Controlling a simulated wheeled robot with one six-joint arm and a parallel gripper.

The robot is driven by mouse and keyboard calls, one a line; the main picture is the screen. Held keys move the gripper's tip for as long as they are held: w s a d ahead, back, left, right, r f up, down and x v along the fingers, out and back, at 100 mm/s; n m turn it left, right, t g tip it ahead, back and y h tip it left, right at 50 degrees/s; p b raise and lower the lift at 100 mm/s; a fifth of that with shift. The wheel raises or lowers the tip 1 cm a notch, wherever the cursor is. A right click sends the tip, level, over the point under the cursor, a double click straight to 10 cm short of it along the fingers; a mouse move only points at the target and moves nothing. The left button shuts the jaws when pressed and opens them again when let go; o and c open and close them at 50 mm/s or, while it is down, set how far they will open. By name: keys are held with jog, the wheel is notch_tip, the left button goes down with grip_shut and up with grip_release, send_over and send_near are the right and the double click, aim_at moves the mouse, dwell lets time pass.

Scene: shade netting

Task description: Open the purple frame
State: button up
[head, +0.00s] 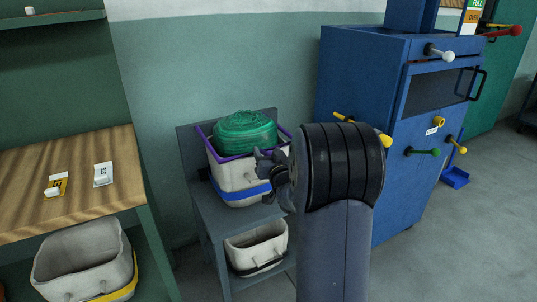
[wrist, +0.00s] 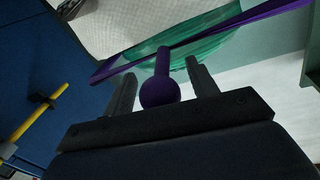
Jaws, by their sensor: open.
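The purple frame (head: 213,152) lies around the top of a white bin (head: 226,177) on a grey stand, with a bundle of green netting (head: 245,131) inside it. In the wrist view, the frame (wrist: 236,27) shows as purple bars with green netting behind. A purple stem with a round knob (wrist: 160,91) projects from it. My gripper (wrist: 163,80) is open, with one finger on each side of the knob and stem. Gaps show between the fingers and the knob. In the head view, my gripper (head: 262,166) is at the bin's right side, and my arm hides part of that side.
Another white bin (head: 250,247) sits on the stand's lower shelf. A wooden bench (head: 100,200) is at left, with a bin (head: 75,262) under it. Grey floor is open at right.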

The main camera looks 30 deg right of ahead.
jog(key=shift+c, duration=0.3)
grip_shut()
jog(key=shift+r, duration=0.15)
